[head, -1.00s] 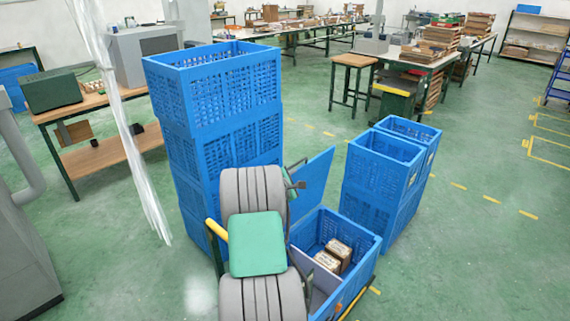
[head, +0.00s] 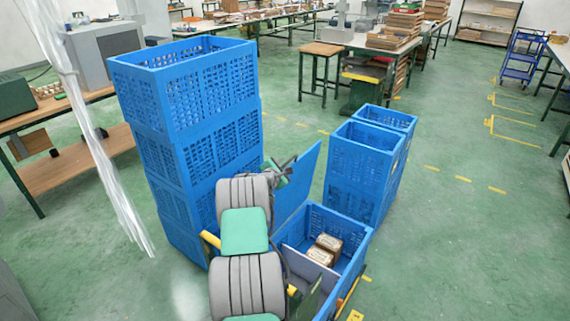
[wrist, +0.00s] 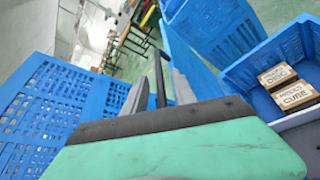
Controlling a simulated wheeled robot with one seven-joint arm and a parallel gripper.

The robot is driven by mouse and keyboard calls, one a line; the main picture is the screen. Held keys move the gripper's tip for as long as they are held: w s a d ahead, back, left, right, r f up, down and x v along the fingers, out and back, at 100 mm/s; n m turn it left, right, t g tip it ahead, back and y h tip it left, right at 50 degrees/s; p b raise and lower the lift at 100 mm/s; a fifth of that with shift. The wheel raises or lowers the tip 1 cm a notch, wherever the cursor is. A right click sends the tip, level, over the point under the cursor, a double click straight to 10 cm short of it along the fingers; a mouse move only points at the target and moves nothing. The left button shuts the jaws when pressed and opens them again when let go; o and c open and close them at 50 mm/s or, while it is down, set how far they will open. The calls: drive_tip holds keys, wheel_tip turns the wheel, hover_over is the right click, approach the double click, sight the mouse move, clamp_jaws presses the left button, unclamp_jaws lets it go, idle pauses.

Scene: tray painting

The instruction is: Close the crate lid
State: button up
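The open blue crate (head: 349,238) stands on the floor at the lower middle of the head view. Its blue lid (head: 300,187) stands up steeply along the crate's left side. In the wrist view a blue panel that looks like the lid (wrist: 196,62) rises just right of the fingers, and the crate (wrist: 255,75) is at the right. My gripper (head: 289,165) is at the lid's left, outer side, near its upper part; whether it touches is unclear. The gripper's fingers (wrist: 160,82) show in the wrist view, but their opening is hard to judge.
Two small labelled boxes (head: 324,249) lie inside the crate. A tall stack of blue crates (head: 190,130) stands close to my arm's left. More blue crates (head: 362,172) stand just behind the lid and crate. Open green floor lies to the right.

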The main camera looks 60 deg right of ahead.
drive_tip(key=shift+x, duration=0.75)
drive_tip(key=shift+s, duration=0.1)
clamp_jaws()
idle(0.8)
